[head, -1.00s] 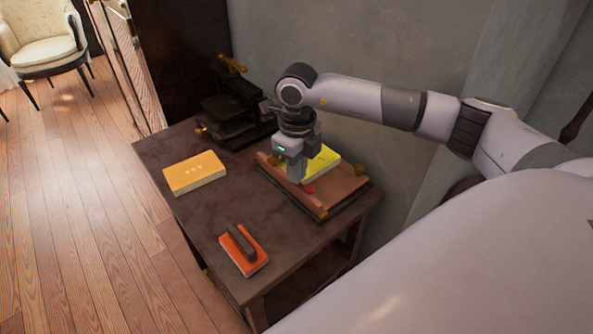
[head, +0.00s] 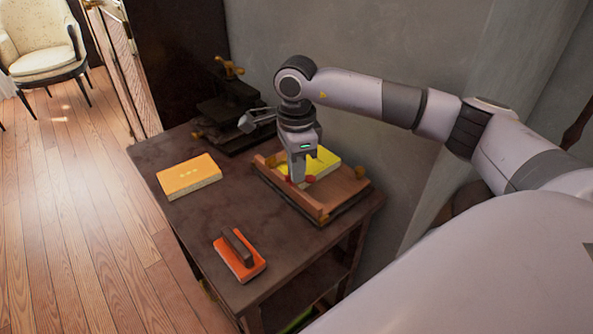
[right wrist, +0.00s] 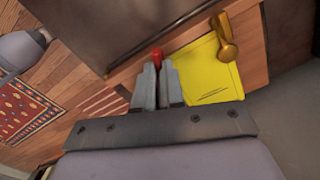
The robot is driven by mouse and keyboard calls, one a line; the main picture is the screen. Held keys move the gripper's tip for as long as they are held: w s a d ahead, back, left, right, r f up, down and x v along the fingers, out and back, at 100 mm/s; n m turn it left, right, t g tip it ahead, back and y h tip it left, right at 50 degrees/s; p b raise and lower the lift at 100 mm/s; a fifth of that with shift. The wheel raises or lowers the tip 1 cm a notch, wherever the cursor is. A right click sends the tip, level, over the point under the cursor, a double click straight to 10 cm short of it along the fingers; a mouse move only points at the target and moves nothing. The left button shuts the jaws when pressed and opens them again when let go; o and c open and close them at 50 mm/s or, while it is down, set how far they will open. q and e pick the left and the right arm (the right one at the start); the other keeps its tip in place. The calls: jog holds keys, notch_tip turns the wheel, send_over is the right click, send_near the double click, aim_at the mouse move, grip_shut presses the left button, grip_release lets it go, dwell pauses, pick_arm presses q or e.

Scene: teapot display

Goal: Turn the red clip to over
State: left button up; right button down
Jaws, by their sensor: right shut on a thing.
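The red clip (head: 310,180) is a small red piece at the front side of a wooden tray (head: 325,209) on the dark table. My right gripper (head: 298,181) points down over it, shut on it, and hides part of it. In the right wrist view, the red clip (right wrist: 157,52) shows as a red knob between the tips of my right gripper (right wrist: 156,68). A yellow block or booklet (head: 323,162) lies in the tray beside the gripper. It also shows in the right wrist view (right wrist: 208,75). My left gripper is not in view.
A dark press-like machine (head: 228,115) with brass parts stands behind the tray. An orange-yellow block (head: 188,175) lies at the table's left, and an orange block with a dark handle (head: 250,268) near the front. The table (head: 200,215) is bare between them.

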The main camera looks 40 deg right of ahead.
jog(key=n, duration=0.3)
jog(key=shift+w+b, duration=0.2)
jog(key=shift+b, duration=0.1)
jog(key=shift+r+n, duration=0.1)
jog(key=shift+n, duration=0.6)
jog(key=c, duration=1.2)
grip_release()
jog(key=shift+c, duration=0.2)
notch_tip(320, 180, up, 7)
jog(key=shift+r, duration=0.1)
